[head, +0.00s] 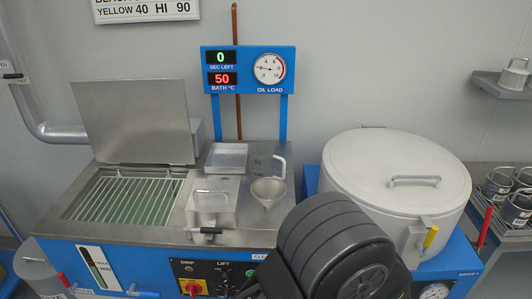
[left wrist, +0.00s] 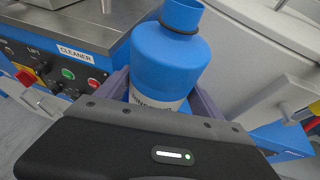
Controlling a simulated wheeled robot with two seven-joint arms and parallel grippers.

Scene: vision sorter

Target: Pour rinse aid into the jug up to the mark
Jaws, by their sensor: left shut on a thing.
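A blue rinse aid bottle (left wrist: 170,60) with a dark ring at its neck and an open-looking mouth shows in the left wrist view. Its white label is partly hidden. My left gripper (left wrist: 162,97) is shut around its body, with a finger on each side. In the head view a dark rounded part of my arm stands in front and the bottle does not show. A small grey vessel with a loop handle (head: 280,168), perhaps the jug, stands on the steel top just behind a metal funnel (head: 268,190). I cannot make out its mark. My right gripper is not in view.
A washing bath with a raised lid (head: 138,122) and wire rack (head: 125,200) is at left. A lidded metal box (head: 212,200) is beside the funnel. A large white drum (head: 395,185) is at right. Several cans (head: 515,205) stand on the far right shelf.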

